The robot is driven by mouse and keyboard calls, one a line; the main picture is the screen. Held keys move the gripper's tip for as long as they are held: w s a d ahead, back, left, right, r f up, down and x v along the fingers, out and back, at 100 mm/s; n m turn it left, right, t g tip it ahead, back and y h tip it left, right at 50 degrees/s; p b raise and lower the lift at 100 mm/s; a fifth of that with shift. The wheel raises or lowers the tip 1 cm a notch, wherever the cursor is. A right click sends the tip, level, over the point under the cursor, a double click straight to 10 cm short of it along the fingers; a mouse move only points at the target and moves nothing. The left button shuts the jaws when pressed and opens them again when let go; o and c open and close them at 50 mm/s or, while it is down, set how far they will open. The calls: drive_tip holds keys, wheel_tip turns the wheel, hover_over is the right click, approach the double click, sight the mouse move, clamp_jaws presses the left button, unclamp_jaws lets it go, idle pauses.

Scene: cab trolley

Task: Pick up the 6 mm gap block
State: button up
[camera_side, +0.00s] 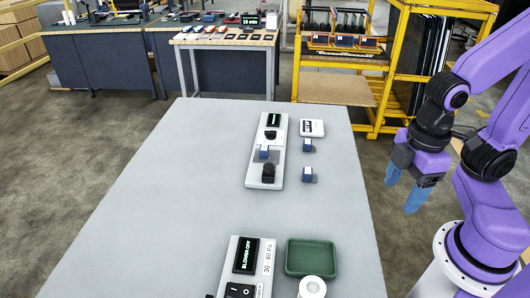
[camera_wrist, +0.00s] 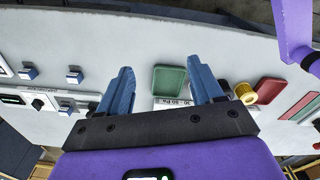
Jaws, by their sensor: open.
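Two small blue blocks with pale faces stand on the grey table right of a switch panel, a far one (camera_side: 307,145) and a nearer one (camera_side: 308,175). A third blue block (camera_side: 264,152) sits on the panel. Blue blocks also show at the left of the wrist view (camera_wrist: 74,75), (camera_wrist: 28,72). Their markings are too small to read, so I cannot tell which is 6 mm. My gripper (camera_side: 403,188) is open and empty, with blue fingers, off to the right of the blocks. In the wrist view my gripper (camera_wrist: 160,68) has the green tray between its fingers' lines of sight.
The long switch panel (camera_side: 279,160) has black knobs and a display; a white-faced device (camera_side: 312,127) stands beside it. Nearer are a BLOWER OFF panel (camera_side: 264,276), a green tray (camera_side: 310,258) and a white roll (camera_side: 312,288). A red tray (camera_wrist: 270,90) lies right. The table's left side is clear.

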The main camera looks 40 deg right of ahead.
drive_tip(key=w+d+f+t+y, duration=0.1)
drive_tip(key=w+d+f+t, duration=0.1)
drive_tip(key=w, duration=0.7)
drive_tip(key=w+d+f+m+t+y, duration=0.1)
drive_tip(key=w+f+t+y, duration=0.1)
drive_tip(key=w, duration=0.7)
drive_tip(key=w+d+f+m+t+y, duration=0.1)
drive_tip(key=w+d+f+t+y, duration=0.1)
drive_tip(key=w, duration=0.8)
drive_tip(key=shift+w+d+f+t, duration=0.15)
drive_tip(key=shift+f+t, duration=0.15)
drive_tip(key=shift+f, duration=0.2)
drive_tip(key=shift+s+d+f+t, duration=0.15)
drive_tip(key=shift+f+t, duration=0.15)
drive_tip(key=shift+f, duration=0.15)
drive_tip(key=w+d+f+m+t+y, duration=0.1)
drive_tip(key=d+t+y, duration=0.15)
drive_tip(key=d, duration=0.25)
drive_tip(key=y, duration=0.2)
approach(267, 148)
drive_tip(key=x, duration=0.3)
drive_tip(key=shift+w+a+f+g+h, duration=0.1)
drive_tip(key=shift+a+f+g+h, duration=0.15)
drive_tip(key=shift+a, duration=0.2)
drive_tip(key=shift+w+x, duration=0.3)
drive_tip(key=shift+x, duration=2.3)
drive_tip(key=shift+d+r, duration=0.15)
drive_tip(key=shift+r, duration=0.1)
clamp_jaws()
